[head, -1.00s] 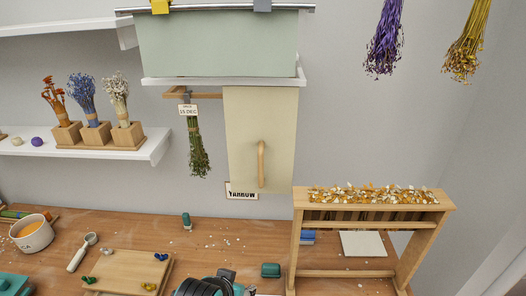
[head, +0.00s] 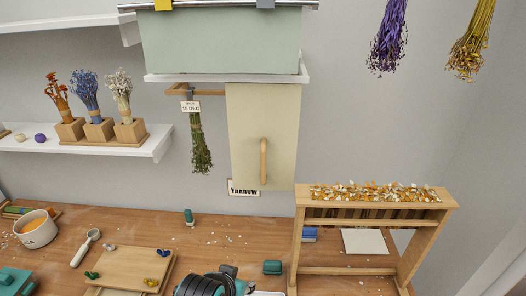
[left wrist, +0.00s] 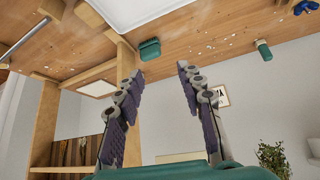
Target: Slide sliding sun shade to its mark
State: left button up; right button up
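The sliding sun shade is a tall cream panel (head: 244,125) with an upright wooden handle (head: 264,160). It hangs below the white ledge under the pale green box in the head view. Its right half is under the ledge's right end, and a wooden rail (head: 180,90) shows to its left. A cream strip (left wrist: 180,157), apparently the shade, shows low in the left wrist view. My left gripper (left wrist: 172,68) is open and empty, its two fingers spread, apart from the shade. A dark part of my arm shows at the head view's bottom edge. My right gripper is not in view. I cannot make out a clear mark.
A wooden rack (head: 375,215) with petals stands right.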

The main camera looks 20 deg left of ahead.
pick_arm(q)
jog(key=w+r+g+p, duration=0.1)
jog(key=w+r+p, duration=0.3)
jog(key=r+p, duration=0.3)
jog(key=w+r+p, duration=0.4)
jog(key=r+p, duration=0.2)
jog(key=r, duration=0.4)
notch_tip(320, 180, up, 12)
jog(key=r+g+p, duration=0.1)
jog(key=g+p, duration=0.1)
jog(key=p, duration=1.1)
send_over(262, 158)
jog(key=s, duration=0.2)
jog(key=shift+s+d+f, duration=0.1)
jog(key=shift+f, duration=0.15)
jog(key=x, duration=0.7)
jog(key=shift+b, duration=0.4)
jog(key=shift+w+f+t, duration=0.25)
jog(key=shift+f+t, duration=0.05)
jog(key=shift+f, duration=0.05)
grip_shut()
